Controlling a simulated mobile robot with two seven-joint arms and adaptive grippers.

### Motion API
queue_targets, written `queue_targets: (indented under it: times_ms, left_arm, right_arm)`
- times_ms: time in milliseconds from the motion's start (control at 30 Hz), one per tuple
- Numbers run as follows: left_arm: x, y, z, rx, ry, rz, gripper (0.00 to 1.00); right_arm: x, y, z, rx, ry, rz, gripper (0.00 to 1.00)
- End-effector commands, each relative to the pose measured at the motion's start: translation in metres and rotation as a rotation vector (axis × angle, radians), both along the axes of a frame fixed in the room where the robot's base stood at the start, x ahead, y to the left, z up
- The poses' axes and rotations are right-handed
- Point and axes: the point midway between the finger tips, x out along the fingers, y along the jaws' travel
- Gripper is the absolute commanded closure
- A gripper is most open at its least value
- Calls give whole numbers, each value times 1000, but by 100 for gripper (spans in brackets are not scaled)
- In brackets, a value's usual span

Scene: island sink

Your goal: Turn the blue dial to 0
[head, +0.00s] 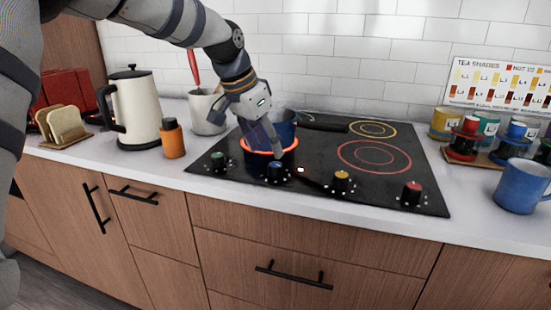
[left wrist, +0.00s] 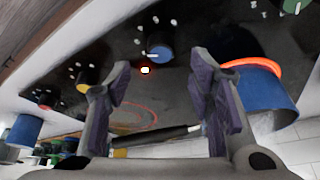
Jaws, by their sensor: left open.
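The blue dial (head: 277,172) is on the front edge of the black cooktop (head: 235,178), second from the left in a row of coloured dials. In the left wrist view the blue dial (left wrist: 162,52) shows a white line, toward the picture's left, with small white marks around it. My left gripper (head: 272,148) points down just behind the dial. Its fingers are open and empty; in the left wrist view the dial appears beyond the gap between the fingertips (left wrist: 160,64). I see no contact. My right gripper is out of view.
A blue pot (head: 286,126) stands behind the dial, close to my left gripper, with a glowing red ring at its base. A small lit lamp (head: 301,169) is beside the dial. Green (head: 218,160), yellow (head: 341,180) and red (head: 412,192) dials share the row.

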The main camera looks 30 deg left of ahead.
Motion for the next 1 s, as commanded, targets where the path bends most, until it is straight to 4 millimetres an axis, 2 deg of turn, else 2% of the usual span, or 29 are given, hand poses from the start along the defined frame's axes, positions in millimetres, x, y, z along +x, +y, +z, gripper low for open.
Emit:
queue_targets:
  times_ms: [100, 200, 333, 567, 600, 800, 1000]
  left_arm:
    - [10, -3, -30, 0, 7, 0, 52]
    - [17, -5, -45, 0, 6, -1, 52]
    - [21, -6, -53, 0, 1, 0, 52]
    - [21, -6, -53, 0, -2, 0, 52]
    - [21, -6, -53, 0, -2, 0, 54]
    - [21, -6, -53, 0, -2, 0, 99]
    - [21, -6, -53, 1, -1, 5, 100]
  right_arm:
    - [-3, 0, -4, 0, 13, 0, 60]
    - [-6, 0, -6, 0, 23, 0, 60]
    - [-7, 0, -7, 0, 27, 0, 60]
    - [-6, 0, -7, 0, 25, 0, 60]
    - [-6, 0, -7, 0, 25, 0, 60]
    - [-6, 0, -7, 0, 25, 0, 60]
    - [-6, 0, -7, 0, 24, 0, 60]
